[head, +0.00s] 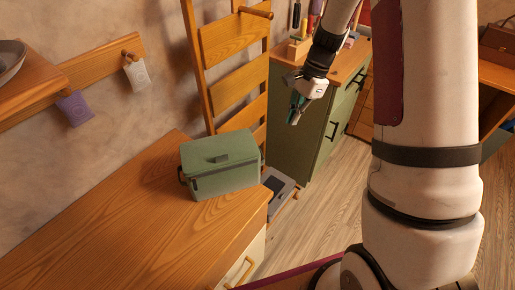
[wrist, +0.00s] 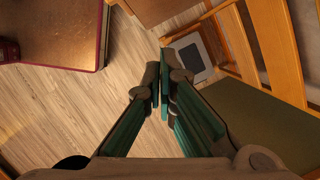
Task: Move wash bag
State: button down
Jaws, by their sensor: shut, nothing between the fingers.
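The wash bag (head: 219,165) is a green box-shaped bag with a flap and a dark side handle. It stands upright on the wooden top of the cabinet (head: 105,225), near its right end. My gripper (head: 294,117) is in the air to the right of and beyond the bag, apart from it, near the green cabinet. In the wrist view my gripper (wrist: 163,88) has its teal-padded fingers closed together with nothing between them. The bag does not show clearly in the wrist view.
A green drawer cabinet (head: 305,135) with items on top stands at the back. A wooden ladder rack (head: 235,50) leans by the wall. A grey object (head: 277,186) sits low between the cabinets. Tags hang from a peg rail (head: 100,75).

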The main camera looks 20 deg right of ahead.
jog(key=a+f+p, duration=0.1)
jog(key=a+f, duration=0.6)
jog(key=f, duration=0.3)
jog(key=shift+s+p, duration=0.4)
jog(key=shift+s, duration=0.05)
jog(key=shift+f, duration=0.1)
jog(key=s+a, duration=0.2)
jog(key=a, duration=1.2)
jog(key=s+a, duration=0.2)
jog(key=a, duration=1.2)
jog(key=s+a, duration=0.2)
jog(key=a, duration=1.3)
jog(key=shift+p, duration=0.3)
